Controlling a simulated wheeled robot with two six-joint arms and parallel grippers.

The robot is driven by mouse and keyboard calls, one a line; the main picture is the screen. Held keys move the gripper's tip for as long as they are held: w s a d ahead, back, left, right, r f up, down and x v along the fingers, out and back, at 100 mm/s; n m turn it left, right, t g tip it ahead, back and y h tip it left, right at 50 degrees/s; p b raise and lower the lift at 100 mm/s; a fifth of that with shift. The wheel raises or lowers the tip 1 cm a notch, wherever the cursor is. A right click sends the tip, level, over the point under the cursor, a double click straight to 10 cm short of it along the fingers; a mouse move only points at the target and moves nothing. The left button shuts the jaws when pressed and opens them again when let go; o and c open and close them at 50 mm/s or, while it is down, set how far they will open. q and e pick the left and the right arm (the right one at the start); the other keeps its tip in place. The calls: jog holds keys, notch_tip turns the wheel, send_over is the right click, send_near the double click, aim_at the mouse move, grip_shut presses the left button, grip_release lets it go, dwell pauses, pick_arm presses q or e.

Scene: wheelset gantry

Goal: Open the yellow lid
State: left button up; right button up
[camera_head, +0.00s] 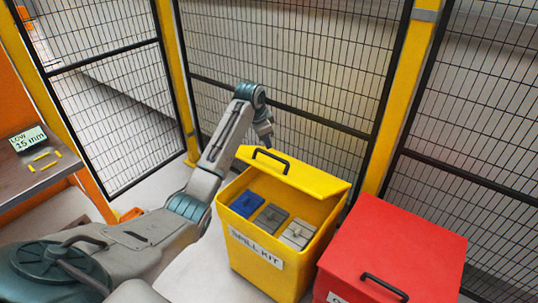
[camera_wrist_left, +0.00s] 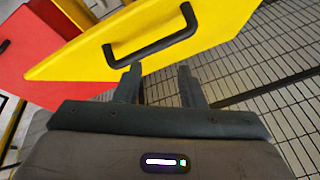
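The yellow lid (camera_head: 300,174) of the yellow spill kit bin (camera_head: 262,254) stands partly raised, tilted over the back of the bin. The bin's inside shows below it. A black bar handle (camera_head: 270,161) is on the lid's outer face. My left gripper (camera_head: 266,140) is just above and behind the handle. In the left wrist view the lid (camera_wrist_left: 215,25) and handle (camera_wrist_left: 150,50) lie beyond the fingers. The fingers (camera_wrist_left: 160,78) are apart with nothing between them. One fingertip is near the handle's end; contact cannot be told. My right gripper is out of view.
Blue, dark grey and light grey blocks (camera_head: 270,218) lie inside the bin. A closed red bin (camera_head: 395,245) stands close on the right. Mesh fence panels (camera_head: 290,60) and yellow posts (camera_head: 410,90) stand behind. A shelf (camera_head: 35,175) with a sign is at left.

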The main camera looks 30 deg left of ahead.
aim_at(270, 154)
pick_arm(q)
jog(key=f+m, duration=0.1)
jog(key=m, duration=0.3)
jog(key=f+m, duration=0.2)
jog(key=m, duration=0.2)
jog(key=w+f+m, duration=0.1)
jog(key=f+m, duration=0.1)
jog(key=m, duration=0.1)
jog(key=shift+d+f+m+t, duration=0.25)
jog(key=shift+d+m+t, duration=0.05)
jog(key=shift+d+m, duration=0.1)
jog(key=shift+w+f, duration=0.25)
jog(key=shift+f, duration=0.4)
grip_shut()
